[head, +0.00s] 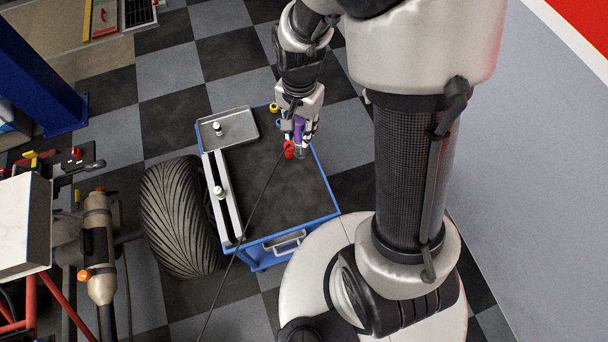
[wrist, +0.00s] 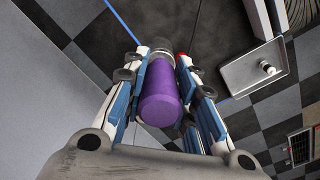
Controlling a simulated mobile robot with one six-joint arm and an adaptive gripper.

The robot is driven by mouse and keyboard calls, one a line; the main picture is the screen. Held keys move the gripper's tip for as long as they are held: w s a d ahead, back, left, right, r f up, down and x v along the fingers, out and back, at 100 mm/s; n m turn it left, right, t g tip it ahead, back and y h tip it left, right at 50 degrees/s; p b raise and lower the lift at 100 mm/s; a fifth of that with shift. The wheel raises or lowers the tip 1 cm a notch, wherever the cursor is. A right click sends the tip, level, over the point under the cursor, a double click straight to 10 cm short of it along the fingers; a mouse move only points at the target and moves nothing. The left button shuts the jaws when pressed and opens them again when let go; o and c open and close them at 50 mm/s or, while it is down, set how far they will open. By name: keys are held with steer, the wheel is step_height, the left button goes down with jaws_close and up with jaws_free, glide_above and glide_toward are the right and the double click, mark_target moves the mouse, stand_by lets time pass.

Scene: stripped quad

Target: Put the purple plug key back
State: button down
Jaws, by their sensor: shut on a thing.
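The purple plug key (head: 299,128) is a thick purple cylinder with a grey end pointing down. My gripper (head: 300,126) is shut on it over the right far part of the blue cart (head: 334,212). In the wrist view the purple plug key (wrist: 163,95) lies between both fingers of my gripper (wrist: 162,75), its grey end pointing away from me. Whether that end touches the cart top is hidden.
A red piece (head: 289,150), a blue piece (head: 279,123) and a yellow piece (head: 274,107) stand close by on the cart. A grey tray (head: 242,122) holds a small white-topped item. A long narrow tray (head: 234,216) lies along the left edge. The cart's middle is clear.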

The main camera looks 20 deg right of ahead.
steer(key=shift+s+r+m, duration=0.3)
steer(key=shift+r+m, duration=0.05)
steer(key=shift+m, duration=0.15)
steer(key=shift+s+a+f+m, duration=0.1)
steer(key=shift+s+f+m, duration=0.1)
steer(key=shift+f+m, duration=0.1)
step_height(320, 180, down, 19)
steer(key=b, duration=0.6)
steer(key=shift+f, duration=0.2)
steer(key=shift+f, duration=0.25)
steer(key=c, duration=1.3)
jaws_free()
steer(key=shift+r, duration=0.1)
